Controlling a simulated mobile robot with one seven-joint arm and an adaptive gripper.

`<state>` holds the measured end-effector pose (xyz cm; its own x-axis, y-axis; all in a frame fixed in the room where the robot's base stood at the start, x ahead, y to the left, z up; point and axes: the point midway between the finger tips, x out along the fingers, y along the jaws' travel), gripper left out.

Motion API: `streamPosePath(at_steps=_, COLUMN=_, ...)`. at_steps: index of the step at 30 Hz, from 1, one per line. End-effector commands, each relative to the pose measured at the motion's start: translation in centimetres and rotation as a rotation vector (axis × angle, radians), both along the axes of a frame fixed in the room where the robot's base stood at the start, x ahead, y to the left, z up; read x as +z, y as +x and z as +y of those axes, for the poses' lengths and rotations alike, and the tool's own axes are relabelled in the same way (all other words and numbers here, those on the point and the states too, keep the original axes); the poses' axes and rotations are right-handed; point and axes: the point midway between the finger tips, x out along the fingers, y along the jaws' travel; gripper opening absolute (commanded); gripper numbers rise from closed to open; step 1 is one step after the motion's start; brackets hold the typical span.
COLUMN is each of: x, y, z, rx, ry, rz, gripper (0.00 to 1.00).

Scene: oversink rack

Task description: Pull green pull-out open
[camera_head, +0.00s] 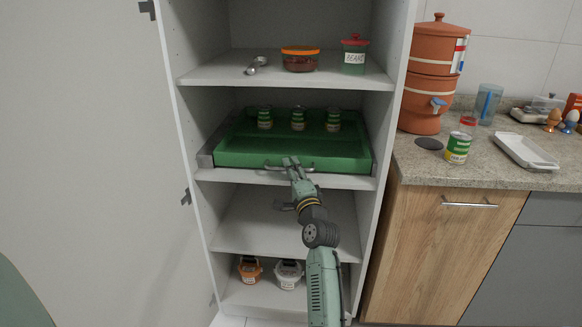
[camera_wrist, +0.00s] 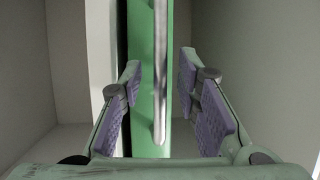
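The green pull-out (camera_head: 236,159) is a shallow tray on a middle shelf inside the open tall cabinet. Its front lies close to the shelf's front edge, and several green-labelled cans (camera_head: 298,124) stand in its back part. A grey bar handle (camera_head: 308,168) runs across its front. My gripper (camera_head: 290,162) is at the middle of this handle and hides part of it. In the wrist view my gripper (camera_wrist: 160,64) is open, with the handle (camera_wrist: 160,80) between its fingers and gaps on both sides. The green front (camera_wrist: 140,60) shows behind the handle.
The shelf above holds a spoon (camera_head: 255,65), an orange-lidded bowl (camera_head: 300,59) and a jar (camera_head: 354,55). Two small pots (camera_head: 288,273) stand on the bottom shelf. The cabinet door (camera_head: 90,150) stands open at left. A counter (camera_head: 430,172) adjoins at right.

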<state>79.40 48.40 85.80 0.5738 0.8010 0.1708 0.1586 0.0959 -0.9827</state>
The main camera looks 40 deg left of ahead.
Motion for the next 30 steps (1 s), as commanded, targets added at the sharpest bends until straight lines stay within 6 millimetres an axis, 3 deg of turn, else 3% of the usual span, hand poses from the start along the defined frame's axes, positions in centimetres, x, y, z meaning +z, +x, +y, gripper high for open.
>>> streamPosePath(at_steps=11, x=0.12, y=0.45, z=0.66, rx=0.0, ry=-0.001, rz=-0.001, gripper=0.3)
streamPosePath(at_steps=25, x=0.13, y=0.45, z=0.64, rx=0.0, ry=-0.001, rz=-0.001, gripper=0.0)
streamPosePath(at_steps=30, x=0.12, y=0.43, z=0.64, rx=0.0, ry=-0.001, rz=-0.001, gripper=0.0)
